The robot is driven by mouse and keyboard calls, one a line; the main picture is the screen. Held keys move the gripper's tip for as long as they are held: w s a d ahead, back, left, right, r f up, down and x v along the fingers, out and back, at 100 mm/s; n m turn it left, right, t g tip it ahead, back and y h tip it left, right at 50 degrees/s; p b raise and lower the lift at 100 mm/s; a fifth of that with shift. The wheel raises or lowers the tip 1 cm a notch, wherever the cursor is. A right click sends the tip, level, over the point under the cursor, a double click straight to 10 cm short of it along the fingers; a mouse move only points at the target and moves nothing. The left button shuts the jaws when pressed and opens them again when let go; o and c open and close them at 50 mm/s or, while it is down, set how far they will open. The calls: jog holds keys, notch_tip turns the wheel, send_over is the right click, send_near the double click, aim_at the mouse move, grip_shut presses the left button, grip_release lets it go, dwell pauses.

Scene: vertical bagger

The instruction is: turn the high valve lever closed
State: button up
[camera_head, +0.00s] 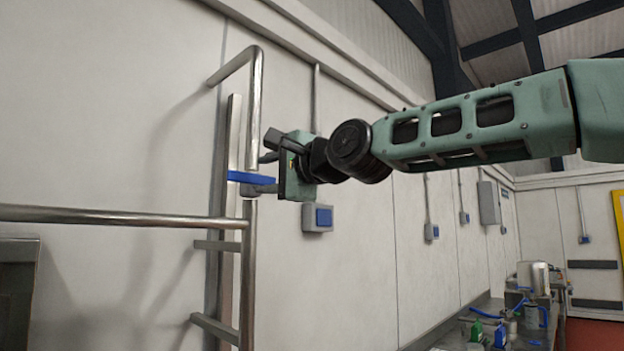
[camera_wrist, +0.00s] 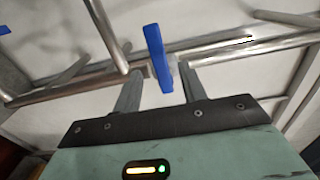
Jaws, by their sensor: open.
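The blue valve lever (camera_head: 250,177) sits on an upright metal pipe by the left wall, pointing left in the head view. In the wrist view the blue lever (camera_wrist: 157,58) stands upright in the picture, between the two fingers. My gripper (camera_head: 266,172) is at the pipe, right by the lever's right end. It is open, and the wrist view shows its fingers (camera_wrist: 160,85) on either side of the lever's lower part, with a visible gap on each side. The pipe and gripper partly hide the lever's pivot in the head view.
A metal rail (camera_head: 120,217) runs left from the upright pipe (camera_head: 249,270), with short stubs below. A blue-and-grey wall switch (camera_head: 318,217) is just below my gripper. A bench with bottles (camera_head: 500,330) stands at the far right.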

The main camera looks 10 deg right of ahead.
jog(key=b+v, duration=1.1)
jog(key=b, duration=0.4)
jog(key=shift+b, duration=0.35)
dwell(0.4)
